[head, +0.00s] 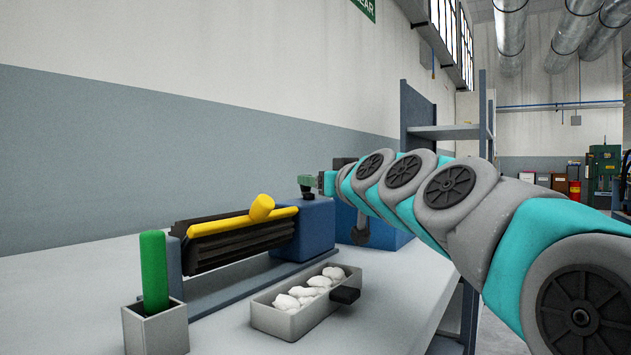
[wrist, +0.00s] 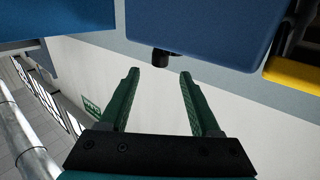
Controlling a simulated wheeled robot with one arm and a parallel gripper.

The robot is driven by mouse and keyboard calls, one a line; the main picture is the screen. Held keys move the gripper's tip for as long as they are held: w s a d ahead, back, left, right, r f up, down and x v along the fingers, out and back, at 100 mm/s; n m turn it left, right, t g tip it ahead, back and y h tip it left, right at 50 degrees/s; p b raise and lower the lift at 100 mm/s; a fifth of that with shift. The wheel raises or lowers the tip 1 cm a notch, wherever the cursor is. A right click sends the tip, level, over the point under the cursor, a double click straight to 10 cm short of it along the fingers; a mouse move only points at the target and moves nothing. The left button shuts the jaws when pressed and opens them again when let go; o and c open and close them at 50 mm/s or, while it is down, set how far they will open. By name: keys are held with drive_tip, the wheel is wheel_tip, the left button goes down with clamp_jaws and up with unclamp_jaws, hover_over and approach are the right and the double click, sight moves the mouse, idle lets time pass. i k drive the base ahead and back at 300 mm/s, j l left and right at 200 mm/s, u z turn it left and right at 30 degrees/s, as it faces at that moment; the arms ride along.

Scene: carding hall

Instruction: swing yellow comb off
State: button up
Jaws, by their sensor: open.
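The yellow comb (head: 240,222) is a yellow bar with a thick yellow knob (head: 262,207) standing up from it. It lies along the upper front of a dark ribbed roller (head: 235,245) between blue end blocks. Part of a yellow bar (wrist: 296,77) shows at the right edge of the wrist view. My gripper (head: 308,185) is above and behind the right blue block (head: 317,225), to the right of the comb and apart from it. In the wrist view my gripper (wrist: 160,76) has its green fingers spread with nothing between them.
A grey tray (head: 290,317) of white fibre lumps with a dark handle stands in front of the roller. A green rod (head: 153,272) stands in a grey box (head: 155,328) at the left. A blue-grey shelf (head: 443,131) stands behind my arm.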

sight(262, 210)
drive_tip(key=k+l, duration=0.25)
drive_tip(key=k, duration=0.2)
drive_tip(key=k+l, duration=0.2)
drive_tip(key=k, duration=0.3)
drive_tip(key=k+l, duration=0.25)
drive_tip(key=k, duration=0.2)
